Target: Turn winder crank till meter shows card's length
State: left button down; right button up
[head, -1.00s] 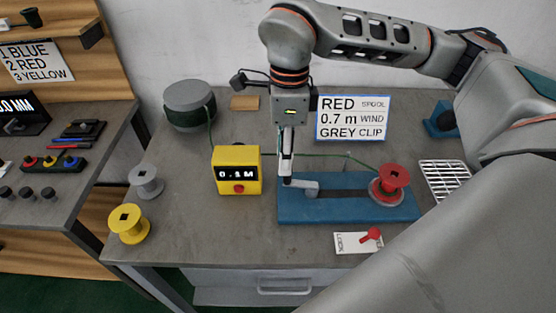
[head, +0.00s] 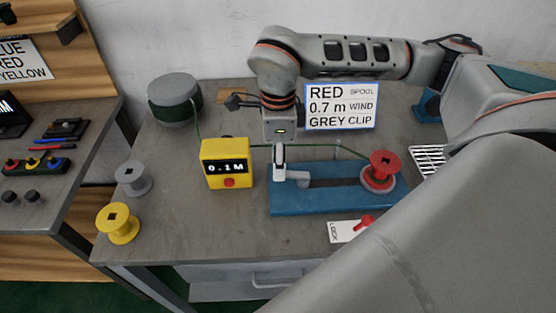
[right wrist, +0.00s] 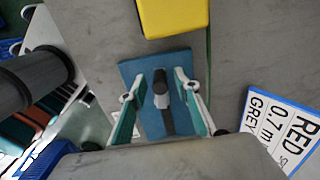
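The winder is a blue base (head: 320,204) with a red spool (head: 383,168) at its right end and a grey crank arm (head: 297,180) at its left. My right gripper (head: 279,175) points down over the crank end. In the right wrist view its open fingers (right wrist: 161,105) stand either side of the dark crank knob (right wrist: 160,82), with gaps visible on both sides. The yellow meter (head: 227,164) reads 0.1 M. The card (head: 342,107) reads RED spool, 0.7 m wind, GREY clip. A green cord runs from the meter to the red spool. My left gripper is out of view.
A cord drum (head: 174,100) stands behind the meter. Grey (head: 132,178) and yellow (head: 118,223) spools stand at left. A LOCK plate with a red lever (head: 362,222) lies in front of the winder. My right arm covers the lower right.

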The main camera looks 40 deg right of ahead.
grip_shut()
jog(key=shift+s+a+r+p, duration=0.1)
jog(key=shift+r+p, duration=0.05)
jog(key=shift+p, duration=0.2)
jog(key=shift+s+a+n+p, duration=0.15)
jog(key=shift+s+n+p, duration=0.2)
jog(key=shift+n, duration=0.45)
jog(key=shift+w, duration=0.1)
grip_release()
